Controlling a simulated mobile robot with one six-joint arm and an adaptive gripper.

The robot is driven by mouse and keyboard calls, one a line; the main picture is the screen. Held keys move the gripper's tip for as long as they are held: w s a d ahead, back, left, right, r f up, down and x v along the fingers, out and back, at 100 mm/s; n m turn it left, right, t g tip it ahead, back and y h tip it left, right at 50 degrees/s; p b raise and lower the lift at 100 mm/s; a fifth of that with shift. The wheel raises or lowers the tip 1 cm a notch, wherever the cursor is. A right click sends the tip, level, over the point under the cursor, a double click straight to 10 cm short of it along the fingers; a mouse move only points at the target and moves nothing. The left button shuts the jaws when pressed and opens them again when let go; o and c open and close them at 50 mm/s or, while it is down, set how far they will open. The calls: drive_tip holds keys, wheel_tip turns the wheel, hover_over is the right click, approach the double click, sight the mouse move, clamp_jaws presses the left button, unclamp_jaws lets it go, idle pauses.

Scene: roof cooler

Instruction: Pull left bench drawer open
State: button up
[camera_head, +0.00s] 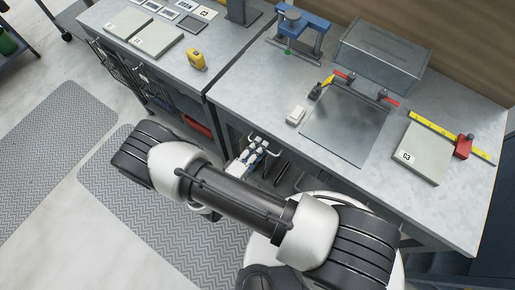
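The grey-topped bench (240,93) runs from upper left to lower right in the head view. Below its front edge, a dark recess shows. My arm crosses the foreground in front of the bench.
On the bench are a yellow tape measure (196,59), a blue vise-like tool (299,28), a grey metal box (382,52), a dark plate (344,123), a white box (421,152) and a yellow ruler (436,129). Grey mats (105,185) cover clear floor at left.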

drive_tip(key=shift+c, duration=0.4)
clamp_jaws()
